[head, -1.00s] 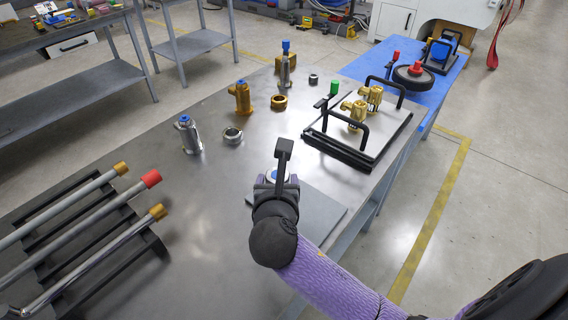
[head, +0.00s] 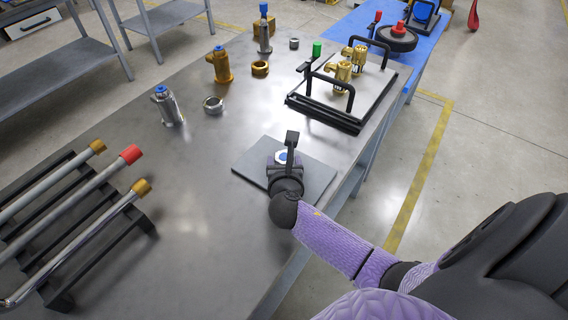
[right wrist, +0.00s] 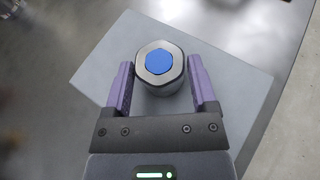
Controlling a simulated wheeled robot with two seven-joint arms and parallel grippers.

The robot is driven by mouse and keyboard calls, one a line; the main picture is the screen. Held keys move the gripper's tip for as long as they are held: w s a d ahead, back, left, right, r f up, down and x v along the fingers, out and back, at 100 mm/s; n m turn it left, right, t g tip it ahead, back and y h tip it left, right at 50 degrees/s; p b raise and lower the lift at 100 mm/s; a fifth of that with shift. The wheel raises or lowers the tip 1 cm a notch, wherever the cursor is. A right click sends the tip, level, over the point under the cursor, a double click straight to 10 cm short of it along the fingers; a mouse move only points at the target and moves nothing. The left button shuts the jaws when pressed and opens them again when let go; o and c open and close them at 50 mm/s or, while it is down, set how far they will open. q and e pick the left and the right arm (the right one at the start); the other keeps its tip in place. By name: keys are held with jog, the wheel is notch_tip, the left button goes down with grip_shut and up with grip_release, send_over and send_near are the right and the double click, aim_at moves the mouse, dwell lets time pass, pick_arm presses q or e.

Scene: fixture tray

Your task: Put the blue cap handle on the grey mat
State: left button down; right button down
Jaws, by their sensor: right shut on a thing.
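The blue cap handle, a silver hexagonal piece with a round blue cap (head: 283,157), is between the fingers of my right gripper (head: 284,163). In the right wrist view the blue cap handle (right wrist: 160,68) sits between the two purple fingers of the gripper (right wrist: 162,80), cap facing the camera. The gripper is shut on it. The grey mat (head: 316,178) lies on the table under the gripper; it also shows in the right wrist view (right wrist: 235,95), behind the piece. I cannot tell whether the piece touches the mat. My left gripper is not in view.
A silver fitting (head: 168,108) and a brass fitting (head: 220,68), both blue-capped, stand to the left, with loose rings beside them. A tray with black handles (head: 330,97) is behind the mat. A black rack (head: 90,250) with capped rods is at the left.

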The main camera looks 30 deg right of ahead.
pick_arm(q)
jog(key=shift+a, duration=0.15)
pick_arm(e)
jog(key=shift+f, duration=0.1)
jog(key=shift+c, duration=1.2)
grip_release()
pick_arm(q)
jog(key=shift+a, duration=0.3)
pick_arm(e)
jog(key=shift+o, duration=1.2)
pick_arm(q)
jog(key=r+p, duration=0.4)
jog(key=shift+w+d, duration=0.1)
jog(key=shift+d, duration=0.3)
pick_arm(e)
jog(key=v, duration=1.2)
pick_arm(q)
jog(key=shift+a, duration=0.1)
